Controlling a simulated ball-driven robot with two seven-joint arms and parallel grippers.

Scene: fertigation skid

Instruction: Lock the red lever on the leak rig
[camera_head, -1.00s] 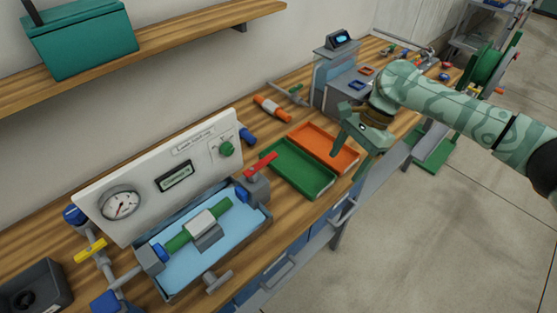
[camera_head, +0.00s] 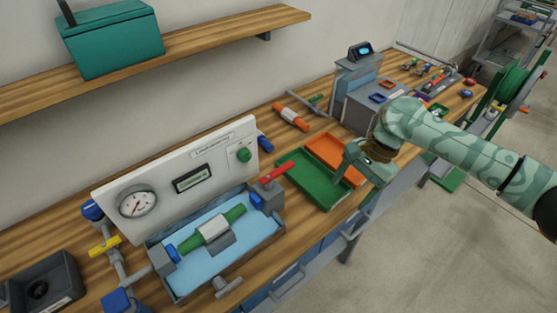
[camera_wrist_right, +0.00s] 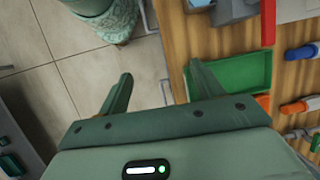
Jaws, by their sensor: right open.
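The leak rig (camera_head: 217,149) has a pale panel with a round gauge, a small display and a green knob. Below it is a blue-lined tub (camera_head: 258,238) with a green pipe piece (camera_head: 236,214) across it. The red lever (camera_head: 277,172) sticks out from the grey block at the tub's right end, pointing up and right. It also shows at the top of the right wrist view (camera_wrist_right: 268,24). My right gripper (camera_head: 352,188) is open and empty, right of the lever and apart from it, over the bench's front edge. Its spread fingers show in the wrist view (camera_wrist_right: 158,80).
A green tray (camera_head: 321,196) lies between the lever and my right gripper, with an orange tray (camera_head: 325,143) behind. A yellow-handled valve (camera_head: 105,246) is at the rig's left. A shelf (camera_head: 220,42) hangs above. Open floor lies at the right.

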